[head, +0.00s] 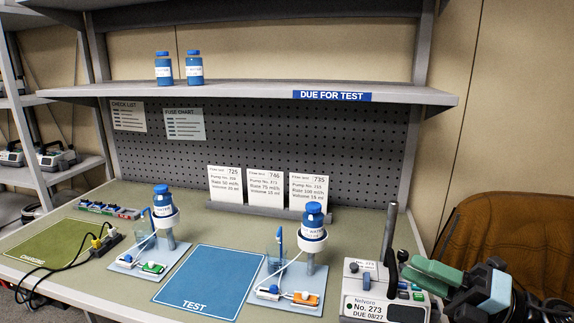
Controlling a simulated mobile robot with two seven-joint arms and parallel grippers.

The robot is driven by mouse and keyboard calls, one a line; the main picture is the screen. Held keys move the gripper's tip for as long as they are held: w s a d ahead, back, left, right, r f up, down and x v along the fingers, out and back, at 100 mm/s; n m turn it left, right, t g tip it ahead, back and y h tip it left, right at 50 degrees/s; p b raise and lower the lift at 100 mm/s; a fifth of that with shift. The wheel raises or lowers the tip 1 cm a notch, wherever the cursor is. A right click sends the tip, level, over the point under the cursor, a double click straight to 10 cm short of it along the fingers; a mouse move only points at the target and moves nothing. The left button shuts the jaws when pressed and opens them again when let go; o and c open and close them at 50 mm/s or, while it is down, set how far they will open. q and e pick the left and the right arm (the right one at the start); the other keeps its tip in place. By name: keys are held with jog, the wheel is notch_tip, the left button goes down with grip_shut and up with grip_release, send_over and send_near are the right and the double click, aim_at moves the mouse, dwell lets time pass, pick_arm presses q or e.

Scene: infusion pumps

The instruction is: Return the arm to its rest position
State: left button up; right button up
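My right gripper (432,275), with green finger pads and dark links, is at the lower right. It is beside the top right of a grey pump labelled No. 273 (361,307), which stands at the front right of the bench. The pads overlap the pump's right side in this view, so I cannot tell whether they touch it or how far apart they are. Nothing is clearly seen between the pads. My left arm and gripper are not in view.
A blue TEST mat (210,280) lies empty between two stands with blue-capped bottles (162,201) (312,220). A green CHARGING mat (45,247) with cables is at the left. A shelf (250,91) overhangs the bench. A brown-covered chair (515,240) is behind my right arm.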

jog(key=s+d+f+m+t+h, duration=0.1)
jog(key=s+f+m+t+h, duration=0.35)
jog(key=f+m, duration=0.9)
jog(key=s+d+f+m+t+h, duration=0.1)
jog(key=s+f+m+t+h, duration=0.1)
jog(key=f+m+h, duration=1.1)
jog(key=s+a+f+m+g+y, duration=0.1)
jog(key=s+f+m+g, duration=0.2)
jog(key=s+f, duration=0.6)
jog(key=s+a+f+m+g, duration=0.2)
jog(key=s+f+m+g, duration=0.1)
jog(key=s+f, duration=0.7)
jog(key=shift+a+f+g+y+b, duration=0.3)
jog(key=shift+f+g+y+b, duration=0.15)
jog(key=shift+g, duration=0.3)
jog(key=shift+m, duration=0.25)
